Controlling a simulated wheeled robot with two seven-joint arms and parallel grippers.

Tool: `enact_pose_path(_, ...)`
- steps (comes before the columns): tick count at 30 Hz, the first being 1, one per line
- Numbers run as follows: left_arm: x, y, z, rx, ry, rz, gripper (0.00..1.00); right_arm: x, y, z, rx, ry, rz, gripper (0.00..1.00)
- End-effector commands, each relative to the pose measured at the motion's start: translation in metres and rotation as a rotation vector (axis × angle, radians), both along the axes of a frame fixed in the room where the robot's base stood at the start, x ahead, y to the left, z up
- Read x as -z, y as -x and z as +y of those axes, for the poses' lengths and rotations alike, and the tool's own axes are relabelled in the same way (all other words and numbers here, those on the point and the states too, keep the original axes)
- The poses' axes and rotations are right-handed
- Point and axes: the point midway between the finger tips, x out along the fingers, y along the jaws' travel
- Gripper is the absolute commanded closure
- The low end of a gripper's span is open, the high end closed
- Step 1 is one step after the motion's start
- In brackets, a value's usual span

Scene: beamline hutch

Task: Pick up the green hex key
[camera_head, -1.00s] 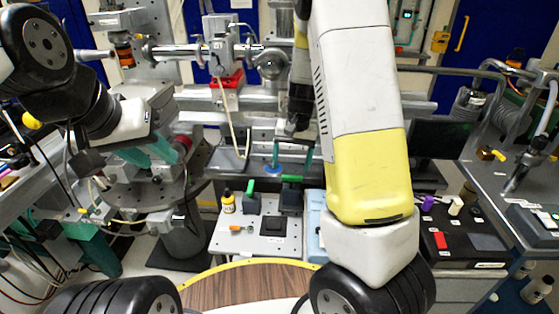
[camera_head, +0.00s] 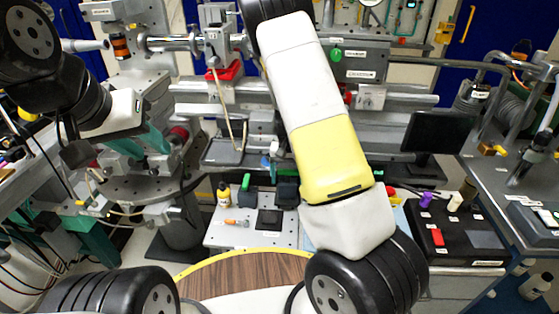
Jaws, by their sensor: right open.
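A small green piece (camera_head: 246,181) stands up from a black block on the pale board. It may be the green hex key, but it is too small to be sure. A second dark block (camera_head: 287,191) sits to its right, with its top partly hidden by my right arm. My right gripper (camera_head: 274,150) is mostly hidden behind that arm; only a bit of a teal finger seems to show above the board, apart from the green piece. My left gripper (camera_head: 138,146) is at the left, with its teal fingers apart and nothing seen between them, far from the blocks.
The pale board (camera_head: 217,236) also carries a yellow bottle (camera_head: 223,193), an orange-tipped item (camera_head: 236,222) and a black square pad (camera_head: 269,220). A dark control box (camera_head: 462,238) is at the right. Beamline rails and a black monitor (camera_head: 437,132) stand behind.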

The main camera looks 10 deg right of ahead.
Motion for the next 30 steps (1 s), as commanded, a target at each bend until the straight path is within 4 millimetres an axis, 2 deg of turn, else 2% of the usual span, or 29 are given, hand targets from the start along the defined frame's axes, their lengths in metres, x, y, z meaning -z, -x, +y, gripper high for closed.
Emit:
enact_pose_path(5, 0.000, 0.000, 0.000, 0.000, 0.000, 0.000, 0.64, 0.000, 0.000, 0.000, 0.000, 0.000, 0.000, 0.24)
enact_pose_path(15, 0.000, 0.000, 0.000, 0.000, 0.000, 0.000, 0.64, 0.000, 0.000, 0.000, -0.001, 0.000, 0.000, 0.90)
enact_pose_path(17, 0.000, 0.000, 0.000, 0.000, 0.000, 0.000, 0.64, 0.000, 0.000, 0.000, -0.001, 0.000, 0.000, 1.00)
enact_pose_path(25, 0.000, 0.000, 0.000, 0.000, 0.000, 0.000, 0.64, -0.005, 0.000, 0.000, -0.002, -0.001, -0.001, 1.00)
enact_pose_path(30, 0.000, 0.000, 0.000, 0.000, 0.000, 0.000, 0.64, -0.032, -0.001, 0.001, -0.003, -0.001, -0.004, 1.00)
